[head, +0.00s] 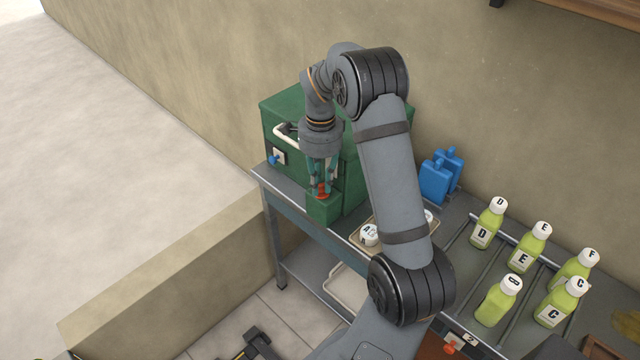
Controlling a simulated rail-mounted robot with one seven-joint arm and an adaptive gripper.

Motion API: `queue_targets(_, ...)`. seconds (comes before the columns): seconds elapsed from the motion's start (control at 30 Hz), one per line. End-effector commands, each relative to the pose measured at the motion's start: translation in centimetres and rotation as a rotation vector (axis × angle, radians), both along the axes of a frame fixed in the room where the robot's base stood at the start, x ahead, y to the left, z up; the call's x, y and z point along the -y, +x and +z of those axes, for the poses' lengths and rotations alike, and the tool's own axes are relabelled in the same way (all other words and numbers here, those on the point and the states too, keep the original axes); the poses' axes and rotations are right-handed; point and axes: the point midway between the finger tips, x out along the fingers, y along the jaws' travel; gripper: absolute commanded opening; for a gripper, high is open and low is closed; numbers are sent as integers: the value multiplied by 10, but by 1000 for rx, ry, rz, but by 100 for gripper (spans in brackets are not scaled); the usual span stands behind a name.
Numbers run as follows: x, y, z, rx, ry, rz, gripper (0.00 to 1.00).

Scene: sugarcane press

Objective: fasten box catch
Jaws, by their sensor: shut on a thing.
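The green press box (290,104) stands at the left end of the metal bench, against the wall. A smaller green box (322,208) juts from its front, with a red part (322,188) on top. My gripper (322,190) points straight down over this small box and is shut on the red part. Whether the red part is the catch, I cannot tell. My wrist and forearm hide much of the green box's front and right side.
A pale handle (286,135) and a blue knob (273,160) are on the box's left front. A tray (357,243) holds a white round item marked A (369,234). Blue containers (436,182) stand behind. Several green bottles (529,247) stand on rails at right.

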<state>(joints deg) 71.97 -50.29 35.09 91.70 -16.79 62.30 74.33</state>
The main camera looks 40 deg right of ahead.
Motion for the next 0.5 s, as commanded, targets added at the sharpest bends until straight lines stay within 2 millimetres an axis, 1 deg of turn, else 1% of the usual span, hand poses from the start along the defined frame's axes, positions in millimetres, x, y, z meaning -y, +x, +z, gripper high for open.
queue_targets(0.27,0,2,-5,3,-1,-170,0)
queue_targets(0.5,-1,3,-5,3,-1,-388,0)
